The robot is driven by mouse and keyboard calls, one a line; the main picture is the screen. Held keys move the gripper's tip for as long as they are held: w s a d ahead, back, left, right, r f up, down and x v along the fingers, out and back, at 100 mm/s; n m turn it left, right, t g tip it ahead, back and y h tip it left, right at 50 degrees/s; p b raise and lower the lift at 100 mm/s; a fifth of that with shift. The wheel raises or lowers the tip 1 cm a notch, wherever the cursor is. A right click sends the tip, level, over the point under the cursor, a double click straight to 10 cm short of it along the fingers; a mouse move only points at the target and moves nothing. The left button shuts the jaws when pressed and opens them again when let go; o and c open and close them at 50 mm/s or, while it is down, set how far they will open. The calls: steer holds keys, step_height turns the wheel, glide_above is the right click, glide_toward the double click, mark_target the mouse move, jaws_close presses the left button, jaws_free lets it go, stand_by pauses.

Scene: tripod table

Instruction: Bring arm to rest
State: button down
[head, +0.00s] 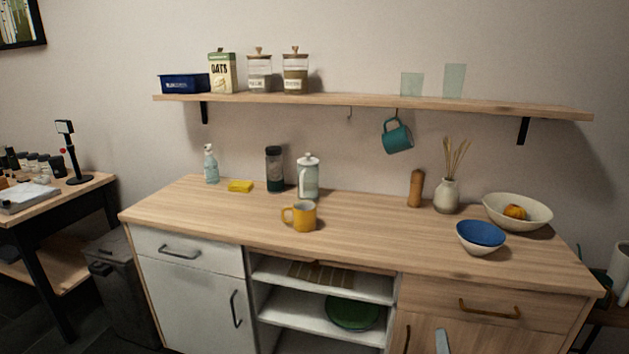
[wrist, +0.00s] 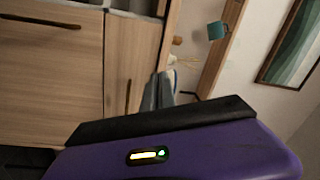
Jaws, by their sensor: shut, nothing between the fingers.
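My gripper (wrist: 159,88) shows in the wrist view as grey fingers beyond my purple wrist housing and its black bar. The fingers look close together, with nothing seen between them. In the head view only a grey tip of my gripper (head: 442,342) shows at the bottom edge, in front of the cabinet's lower right door. The rest of my arm is out of the head view. The wooden cabinet (head: 350,235) stands ahead, and its wood front also fills the left of the wrist view (wrist: 50,75).
On the counter are a yellow mug (head: 304,217), a blue bowl (head: 480,236), a cream bowl (head: 520,214) and a white press (head: 308,178). A wall shelf (head: 380,101) holds jars, with a teal mug (head: 397,136) hanging below. A side table (head: 85,188) stands left.

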steer(key=s+a+r+n+g+y+p, duration=0.1)
steer(key=s+a+r+n, duration=0.2)
steer(key=s, duration=1.2)
steer(key=s+a+r+n+g+y+p, duration=0.1)
steer(key=s+n, duration=0.6)
steer(key=s, duration=0.9)
steer(key=s+a+r+n+g+y+p, duration=0.2)
steer(key=s+a+r+n, duration=0.3)
steer(key=s, duration=1)
steer(key=shift+s+r+n+p, duration=0.15)
steer(key=shift+r+n+p, duration=0.15)
steer(key=shift+r, duration=0.65)
